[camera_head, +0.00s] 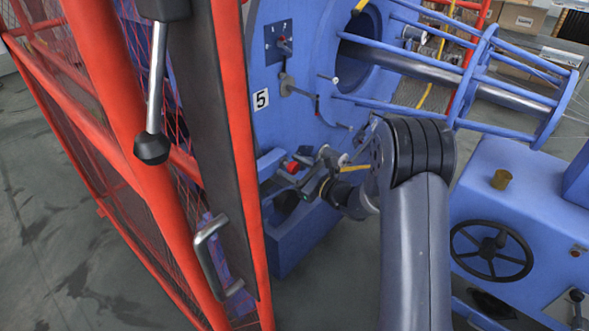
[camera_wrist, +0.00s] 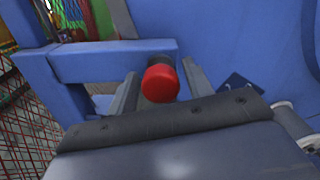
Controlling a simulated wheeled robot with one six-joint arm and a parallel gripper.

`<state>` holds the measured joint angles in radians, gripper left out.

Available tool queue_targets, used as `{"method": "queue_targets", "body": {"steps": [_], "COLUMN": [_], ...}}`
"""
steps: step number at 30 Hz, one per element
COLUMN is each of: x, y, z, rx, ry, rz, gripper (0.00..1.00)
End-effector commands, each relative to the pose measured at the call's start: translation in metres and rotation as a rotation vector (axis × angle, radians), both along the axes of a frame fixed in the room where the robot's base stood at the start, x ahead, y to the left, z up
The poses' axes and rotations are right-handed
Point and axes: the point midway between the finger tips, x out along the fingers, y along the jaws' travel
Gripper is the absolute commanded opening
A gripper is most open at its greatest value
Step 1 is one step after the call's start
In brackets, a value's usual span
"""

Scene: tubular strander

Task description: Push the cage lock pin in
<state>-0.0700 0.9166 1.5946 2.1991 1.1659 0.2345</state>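The cage lock pin appears to be the one with the red round knob (camera_wrist: 160,83), on a blue bracket (camera_wrist: 110,60) in the wrist view. The knob also shows small in the head view (camera_head: 292,167), low on the blue machine. My gripper (camera_wrist: 162,80) is open in the wrist view, one finger on each side of the knob. I cannot tell whether the fingers touch it. In the head view my gripper (camera_head: 307,168) reaches the knob from the right. The pin's shaft is hidden behind the knob.
A red mesh guard door (camera_head: 235,150) with a metal handle (camera_head: 215,258) stands close on the left. A blue cabinet with a black handwheel (camera_head: 491,249) stands at right. Blue cage rods (camera_head: 480,60) extend at upper right. Grey floor lies between.

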Motion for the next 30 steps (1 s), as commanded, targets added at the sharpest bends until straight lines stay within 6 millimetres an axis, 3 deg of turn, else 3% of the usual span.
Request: {"method": "queue_targets", "body": {"steps": [11, 24, 30], "x": [-0.002, -0.050, -0.064], "y": [-0.004, -0.066, -0.083], "z": [0.000, 0.000, 0.000], "rx": [-0.001, 0.000, -0.001], "ry": [0.000, 0.001, 0.000], "rz": [-0.001, -0.004, -0.001], "gripper": [0.55, 0.55, 0.55]}}
